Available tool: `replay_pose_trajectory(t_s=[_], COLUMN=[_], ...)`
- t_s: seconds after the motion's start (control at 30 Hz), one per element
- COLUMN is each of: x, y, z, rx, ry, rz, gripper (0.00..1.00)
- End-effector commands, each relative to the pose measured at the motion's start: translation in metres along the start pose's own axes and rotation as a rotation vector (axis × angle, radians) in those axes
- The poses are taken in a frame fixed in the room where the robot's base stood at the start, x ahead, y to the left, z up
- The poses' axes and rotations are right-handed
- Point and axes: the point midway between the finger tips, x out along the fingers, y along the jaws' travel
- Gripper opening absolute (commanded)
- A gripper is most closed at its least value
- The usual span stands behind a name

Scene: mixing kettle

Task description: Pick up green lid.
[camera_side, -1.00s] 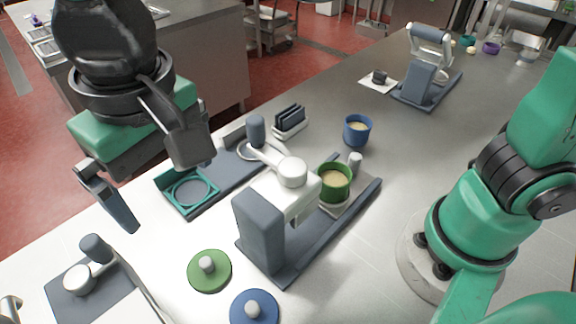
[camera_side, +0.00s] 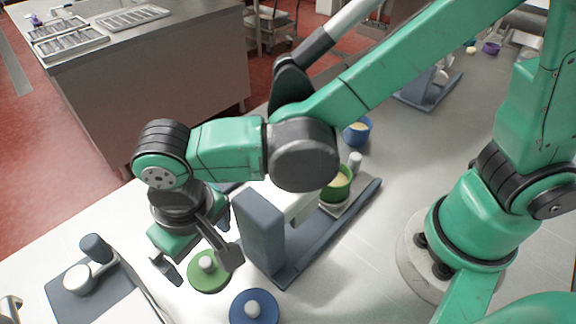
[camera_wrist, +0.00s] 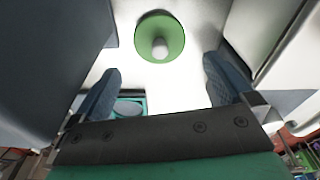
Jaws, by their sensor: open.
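The green lid (camera_side: 210,279) is a round disc with a grey knob, lying flat on the white table near its front edge. My gripper (camera_side: 198,266) is open and empty, with its fingers around and above the lid in the side view; one finger partly covers the lid's right side. In the wrist view the lid (camera_wrist: 160,37) shows whole, beyond the two fingertips (camera_wrist: 165,82) and centred roughly between them. I see no contact between fingers and lid.
A blue lid (camera_side: 254,308) lies just right of the green lid. A grey mixer stand (camera_side: 262,235) stands behind, with a green pot (camera_side: 338,186) under it. A device on a grey base (camera_side: 92,290) is at the left. A blue pot (camera_side: 357,133) stands farther back.

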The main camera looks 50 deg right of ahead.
Motion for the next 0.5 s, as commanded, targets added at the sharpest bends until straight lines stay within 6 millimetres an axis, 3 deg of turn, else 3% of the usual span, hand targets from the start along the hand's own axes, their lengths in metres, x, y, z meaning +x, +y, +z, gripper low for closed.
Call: replay_pose_trajectory(t_s=[0.3,0.5], x=[0.042,0.056], y=[0.0,0.0], z=[0.0,0.0], rx=[0.001,0.0], ry=[0.0,0.0], rz=[0.0,0.0], gripper=[1.0,1.0])
